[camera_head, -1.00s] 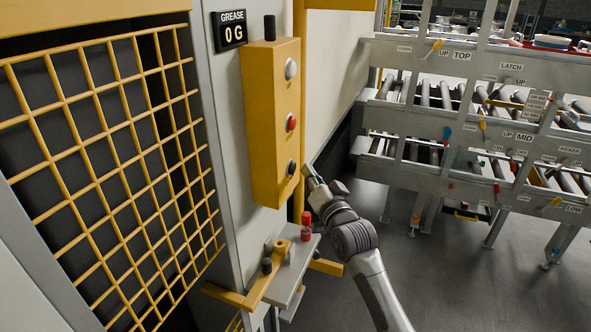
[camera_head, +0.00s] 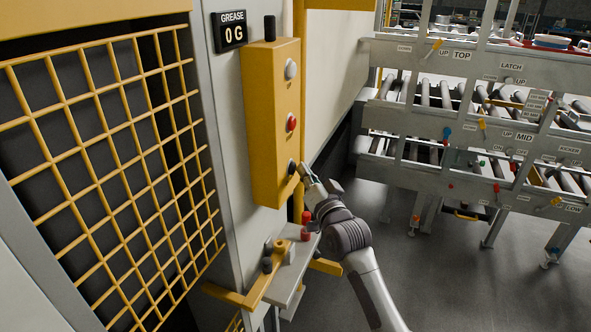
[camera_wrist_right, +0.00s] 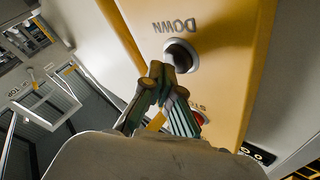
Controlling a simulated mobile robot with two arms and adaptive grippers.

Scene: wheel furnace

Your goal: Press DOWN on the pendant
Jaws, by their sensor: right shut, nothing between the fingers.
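The yellow pendant (camera_head: 272,120) is an upright box with a pale button (camera_head: 291,69) at the top, a red button (camera_head: 291,122) in the middle and a dark button (camera_head: 292,167) at the bottom. In the right wrist view, the dark button (camera_wrist_right: 184,54) sits beside the word DOWN (camera_wrist_right: 174,27), which appears upside down. My right gripper (camera_head: 301,170) is shut and empty, its tips at the dark DOWN button. In the wrist view, the shut fingertips (camera_wrist_right: 160,72) overlap the button's edge; I cannot tell whether it is pushed in. My left gripper is not in view.
A small shelf (camera_head: 289,280) with a red-capped item (camera_head: 306,225) is below. A yellow mesh guard (camera_head: 110,170) stands at left. Roller racks (camera_head: 470,130) stand at right, with open floor before them.

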